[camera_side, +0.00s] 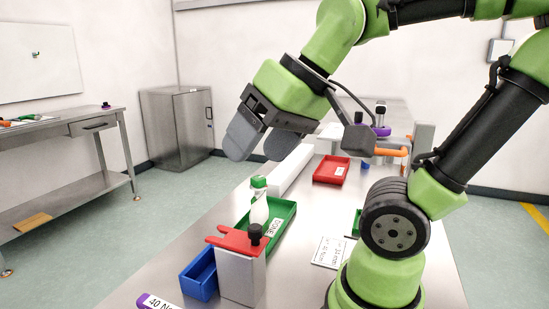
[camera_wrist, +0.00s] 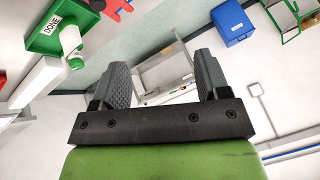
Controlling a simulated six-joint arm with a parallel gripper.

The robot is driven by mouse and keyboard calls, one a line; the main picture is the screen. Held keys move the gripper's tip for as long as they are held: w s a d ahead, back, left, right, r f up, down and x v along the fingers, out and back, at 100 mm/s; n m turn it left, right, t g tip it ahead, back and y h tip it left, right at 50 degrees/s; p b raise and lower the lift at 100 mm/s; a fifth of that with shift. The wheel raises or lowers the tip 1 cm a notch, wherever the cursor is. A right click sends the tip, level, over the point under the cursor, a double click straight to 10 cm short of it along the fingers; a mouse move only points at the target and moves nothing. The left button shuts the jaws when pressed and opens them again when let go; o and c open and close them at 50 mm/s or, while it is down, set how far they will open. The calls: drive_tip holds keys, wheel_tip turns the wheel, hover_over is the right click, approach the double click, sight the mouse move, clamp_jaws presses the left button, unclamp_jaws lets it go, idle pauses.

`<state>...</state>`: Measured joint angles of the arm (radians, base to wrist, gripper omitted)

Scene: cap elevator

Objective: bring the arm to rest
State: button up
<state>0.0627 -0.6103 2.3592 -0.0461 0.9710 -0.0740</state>
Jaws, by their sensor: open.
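My gripper (camera_side: 261,146) is raised above the far part of the steel table in the side view, fingers pointing down and to the left. In the wrist view its two grey fingers (camera_wrist: 165,85) are spread apart with nothing between them. A white bottle with a green cap (camera_side: 259,207) stands in the green tray marked DONE (camera_side: 287,213), below my gripper and apart from it. The bottle also shows in the wrist view (camera_wrist: 71,42), as does the green tray (camera_wrist: 47,40).
A grey block with a red top (camera_side: 240,272) and a blue bin (camera_side: 200,274) stand at the table's front. A red tray (camera_side: 331,170) and an orange-handled fixture (camera_side: 390,151) are farther back. A printed card (camera_side: 329,251) lies near my base. The air around my gripper looks clear.

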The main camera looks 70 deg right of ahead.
drive_tip(key=shift+s+a+f+t, duration=0.15)
drive_tip(key=shift+s+a+f, duration=0.2)
drive_tip(key=shift+s, duration=0.25)
drive_tip(key=shift+s+a+f+t, duration=0.15)
drive_tip(key=shift+s+a+f, duration=0.15)
drive_tip(key=shift+s, duration=0.25)
drive_tip(key=shift+d, duration=0.1)
idle(0.4)
